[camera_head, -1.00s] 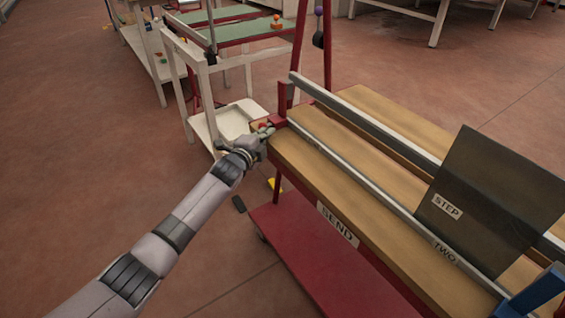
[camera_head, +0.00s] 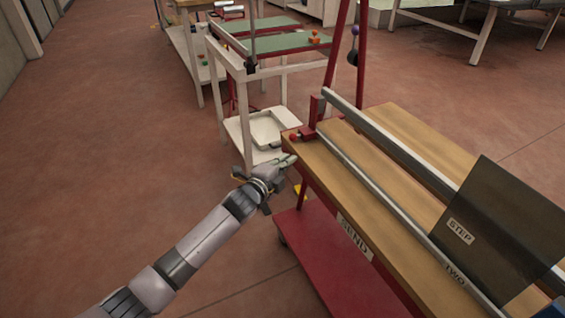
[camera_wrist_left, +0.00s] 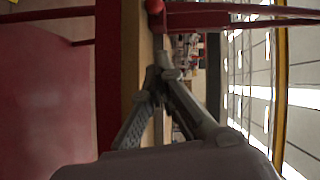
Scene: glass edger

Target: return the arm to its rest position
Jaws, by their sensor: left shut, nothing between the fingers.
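My left arm (camera_head: 205,238) reaches in from the lower left in the head view. My left gripper (camera_head: 288,160) is at its end, just left of the near-left corner of the wooden-topped bench (camera_head: 330,175). In the left wrist view the fingers (camera_wrist_left: 163,68) come together at their tips with nothing between them. A red ball-shaped knob (camera_wrist_left: 155,6) shows at the top of that view, beyond the fingertips. My right gripper is not in view.
The bench carries metal rails (camera_head: 385,205) and a dark plate marked STEP (camera_head: 495,225). Its red lower shelf (camera_head: 325,260) is bare. A white stand (camera_head: 245,125) with a tray (camera_head: 267,130) stands behind the gripper. The floor at left is clear.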

